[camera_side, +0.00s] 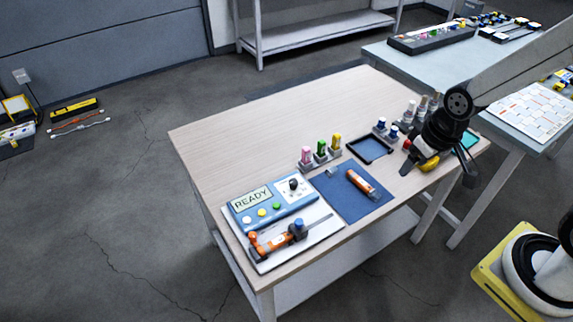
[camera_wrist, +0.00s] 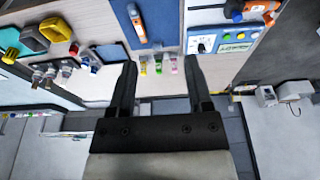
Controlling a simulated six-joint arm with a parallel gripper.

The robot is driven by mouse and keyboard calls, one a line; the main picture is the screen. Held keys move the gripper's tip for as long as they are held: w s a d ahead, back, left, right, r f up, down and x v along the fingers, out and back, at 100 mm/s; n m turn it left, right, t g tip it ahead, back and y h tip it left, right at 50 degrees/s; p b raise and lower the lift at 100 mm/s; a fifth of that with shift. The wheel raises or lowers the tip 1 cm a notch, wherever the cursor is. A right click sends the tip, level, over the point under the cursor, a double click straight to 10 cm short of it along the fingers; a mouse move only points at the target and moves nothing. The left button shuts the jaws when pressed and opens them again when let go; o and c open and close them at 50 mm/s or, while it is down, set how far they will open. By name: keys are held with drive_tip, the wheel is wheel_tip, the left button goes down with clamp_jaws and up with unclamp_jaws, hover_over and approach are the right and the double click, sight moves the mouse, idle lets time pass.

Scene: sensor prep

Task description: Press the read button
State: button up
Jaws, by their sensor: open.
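A blue device (camera_side: 274,203) with a READY display (camera_side: 251,198) sits at the table's near left. Its panel has a dark knob (camera_side: 294,185) and a white button (camera_side: 248,219), a yellow button (camera_side: 261,213) and a green button (camera_side: 277,206). I cannot read which is the read button. My gripper (camera_wrist: 160,62) is open and empty. In the side view it is above the table's right end, far from the device, its fingertips partly hard to make out.
Pink, green and yellow bottles (camera_side: 321,148) stand behind a blue mat (camera_side: 338,190) holding an orange tool (camera_side: 360,183). A black-rimmed tray (camera_side: 370,150) and capped vials are farther right. Another orange tool (camera_side: 270,240) lies in front of the device. The table's back left is clear.

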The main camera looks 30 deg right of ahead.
clamp_jaws()
idle(1.6)
